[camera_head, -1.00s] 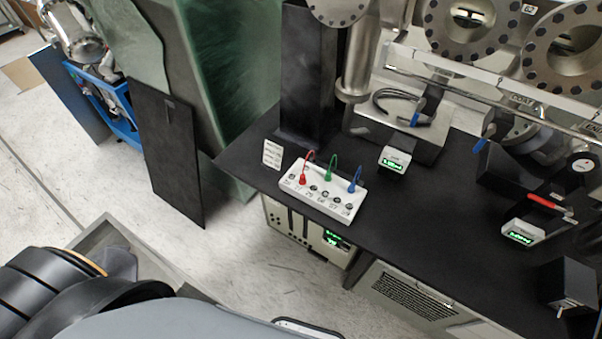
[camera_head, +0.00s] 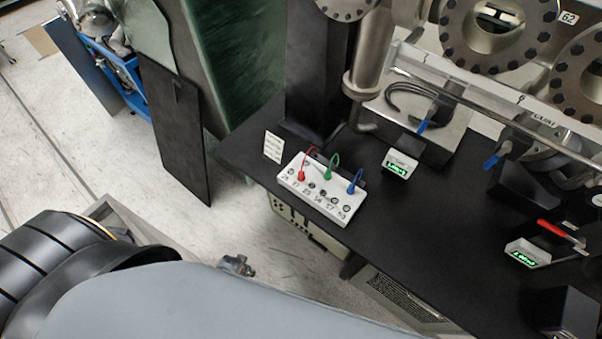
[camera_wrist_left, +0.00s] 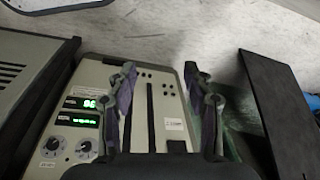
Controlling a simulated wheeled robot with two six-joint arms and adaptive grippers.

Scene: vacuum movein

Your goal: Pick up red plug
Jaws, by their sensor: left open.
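The red plug (camera_head: 302,175) stands upright in the left part of a white numbered socket box (camera_head: 327,205), with a red lead rising from it. A green plug (camera_head: 327,173) and a blue plug (camera_head: 352,187) stand in the same box to its right. My left gripper's tip (camera_head: 237,265) shows past my grey arm, lower left of the box and apart from it. In the left wrist view, my left gripper (camera_wrist_left: 163,80) is open with nothing between its fingers, and the red plug is not seen there. My right gripper is not in view.
The box sits near the front edge of a black table (camera_head: 400,240). A white label card (camera_head: 273,146) stands to its left. An instrument with green displays (camera_wrist_left: 150,105) is below the table. A dark upright panel (camera_head: 178,135) is further left. Metal flanges and a rail are behind.

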